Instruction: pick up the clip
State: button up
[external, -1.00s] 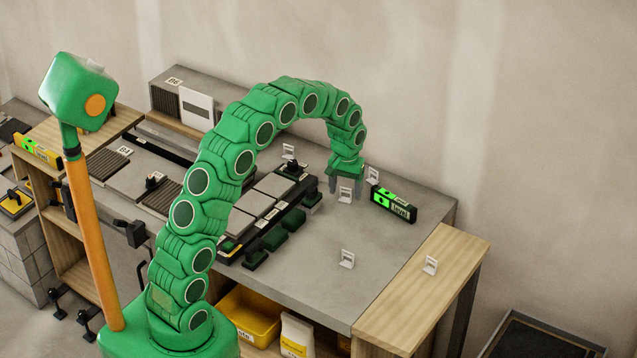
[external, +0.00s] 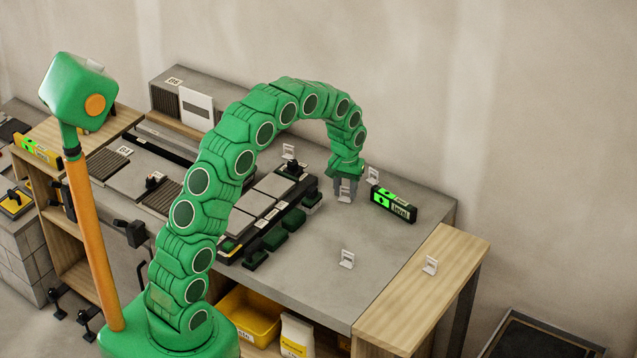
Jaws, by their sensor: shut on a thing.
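My gripper (external: 345,188) points down over the grey worktop, left of the level. Its fingers are shut on a small white clip (external: 346,196), which shows between and just below the fingertips. The clip appears to be at the worktop surface; whether it is lifted at all cannot be told. Similar white clips stand at the back (external: 289,151), just right of my gripper (external: 373,175), nearer the front of the worktop (external: 347,259) and on the wooden side panel (external: 430,265).
A black and green level (external: 393,204) stands close to the right of my gripper. A dark rack with grey tiles (external: 277,187) and green blocks (external: 275,238) lies to its left. The worktop (external: 330,290) is mostly clear toward the front right.

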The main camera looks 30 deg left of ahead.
aim_at(344, 200)
notch_tip(344, 200, up, 3)
jog(key=shift+f, duration=0.1)
jog(key=shift+s+r, duration=0.25)
jog(key=shift+r, duration=0.05)
jog(key=s+a+r, duration=0.1)
jog(key=s+r, duration=0.8)
jog(key=s, duration=0.4)
jog(key=s+d+m, duration=0.3)
jog(key=s+d, duration=0.5)
jog(key=s, duration=0.2)
jog(key=w+d+f, duration=0.1)
jog(key=w+f, duration=0.1)
jog(key=w, duration=0.2)
jog(key=w+d+f, duration=0.1)
jog(key=w+f, duration=0.2)
jog(key=w+d+f, duration=0.1)
jog(key=w+f, duration=0.2)
jog(key=w, duration=0.1)
jog(key=shift+w+d, duration=0.3)
jog(key=shift+d, duration=0.05)
jog(key=shift+w+d+f, duration=0.15)
jog(key=shift+w+f, duration=0.25)
jog(key=shift+w, duration=0.05)
jog(key=shift+w+f, duration=0.25)
jog(key=shift+f, duration=1.6)
